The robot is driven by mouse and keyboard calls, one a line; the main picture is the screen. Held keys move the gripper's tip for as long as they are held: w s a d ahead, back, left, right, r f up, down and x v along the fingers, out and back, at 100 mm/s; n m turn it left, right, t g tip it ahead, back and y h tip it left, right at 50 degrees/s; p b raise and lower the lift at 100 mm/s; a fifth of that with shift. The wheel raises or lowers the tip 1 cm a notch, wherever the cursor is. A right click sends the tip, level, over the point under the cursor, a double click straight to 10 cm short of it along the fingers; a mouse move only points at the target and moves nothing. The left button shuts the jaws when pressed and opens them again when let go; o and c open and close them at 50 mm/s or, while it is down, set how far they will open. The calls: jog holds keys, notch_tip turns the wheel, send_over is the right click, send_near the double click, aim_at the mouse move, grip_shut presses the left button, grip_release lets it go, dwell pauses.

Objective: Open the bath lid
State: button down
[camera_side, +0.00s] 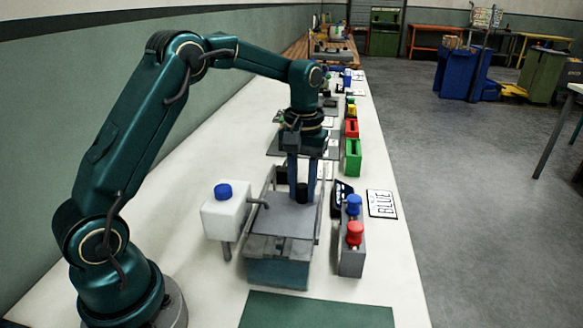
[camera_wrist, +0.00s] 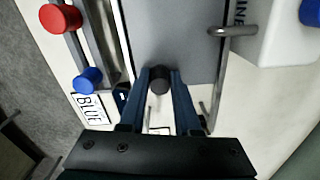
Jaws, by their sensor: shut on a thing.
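The bath (camera_side: 278,273) is a grey-blue box near the front of the bench, with metal rails along its sides. Its lid (camera_side: 283,217) is a flat grey plate between the rails, and it fills the upper middle of the wrist view (camera_wrist: 175,35). A black knob (camera_side: 302,193) stands up from the lid near its far end. My gripper (camera_wrist: 159,80) points down at the lid, with its blue fingers shut on the black knob (camera_wrist: 159,86), one on each side. The lid looks flat; I cannot tell how much of the bath it covers.
A white tank (camera_side: 222,218) with a blue cap and a bent spout stands close left of the bath. A grey box (camera_side: 352,262) with red and blue knobs stands close right, near a BLUE card (camera_side: 382,204). A green mat (camera_side: 315,312) lies in front. Coloured blocks (camera_side: 353,158) stand farther back.

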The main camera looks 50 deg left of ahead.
dwell(0.8)
jog(key=shift+w+a+r, duration=0.1)
jog(key=shift+w+a, duration=1.55)
jog(key=shift+w, duration=0.15)
jog(key=c, duration=0.9)
grip_release()
jog(key=shift+s+r, duration=0.1)
jog(key=shift+r, duration=2.45)
